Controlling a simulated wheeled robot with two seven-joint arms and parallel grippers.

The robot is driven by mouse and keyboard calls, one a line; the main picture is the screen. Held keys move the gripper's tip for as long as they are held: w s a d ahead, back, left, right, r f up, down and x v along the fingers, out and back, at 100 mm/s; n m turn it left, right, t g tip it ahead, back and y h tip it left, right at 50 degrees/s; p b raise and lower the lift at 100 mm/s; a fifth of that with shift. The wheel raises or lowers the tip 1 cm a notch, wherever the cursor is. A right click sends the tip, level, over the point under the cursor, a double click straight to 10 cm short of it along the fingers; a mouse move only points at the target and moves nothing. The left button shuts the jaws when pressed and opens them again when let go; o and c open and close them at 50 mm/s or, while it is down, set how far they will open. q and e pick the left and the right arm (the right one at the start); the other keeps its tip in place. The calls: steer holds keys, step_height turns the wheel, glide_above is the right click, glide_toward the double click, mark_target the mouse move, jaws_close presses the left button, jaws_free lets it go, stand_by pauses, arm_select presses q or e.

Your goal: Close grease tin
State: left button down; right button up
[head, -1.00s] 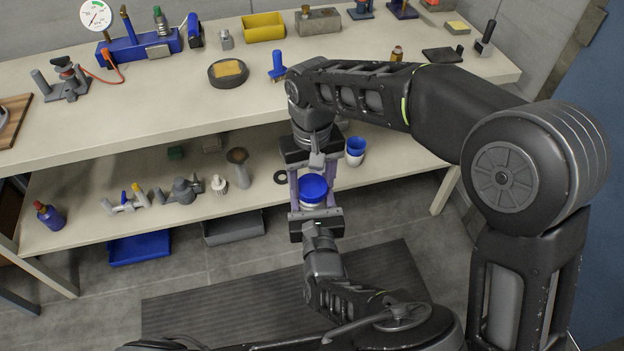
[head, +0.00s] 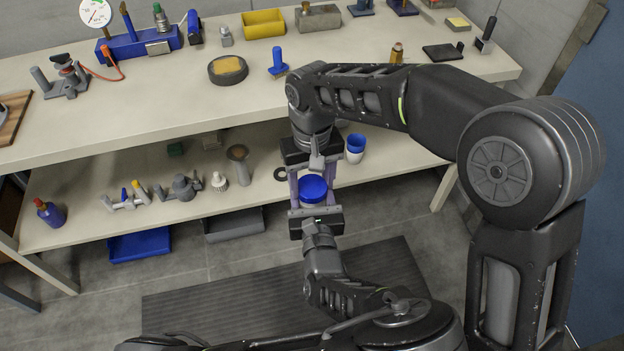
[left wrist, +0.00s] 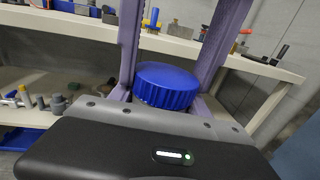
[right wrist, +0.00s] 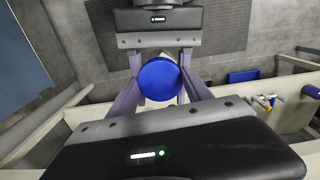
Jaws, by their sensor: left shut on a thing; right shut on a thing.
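The grease tin (head: 313,202) is pale, with a round blue ridged lid (head: 313,188) on top. It is held in the air in front of the lower shelf. My left gripper (head: 315,208), from below, is shut around the tin body, mostly hidden under the lid. My right gripper (head: 313,178), from the bench side, is shut on the lid. The lid also shows between purple fingers in the left wrist view (left wrist: 167,85) and the right wrist view (right wrist: 160,80). Whether the lid is fully seated cannot be told.
The bench top (head: 130,105) carries several tools and a yellow bin (head: 263,25). A blue bin (head: 138,246) is on the floor. A dark ribbed mat (head: 220,300) lies below.

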steer(key=o, duration=1.2)
steer(key=shift+f, duration=0.15)
steer(key=shift+o, duration=0.5)
steer(key=shift+r, duration=2.35)
steer(key=shift+d, duration=0.1)
steer(key=shift+c, duration=0.4)
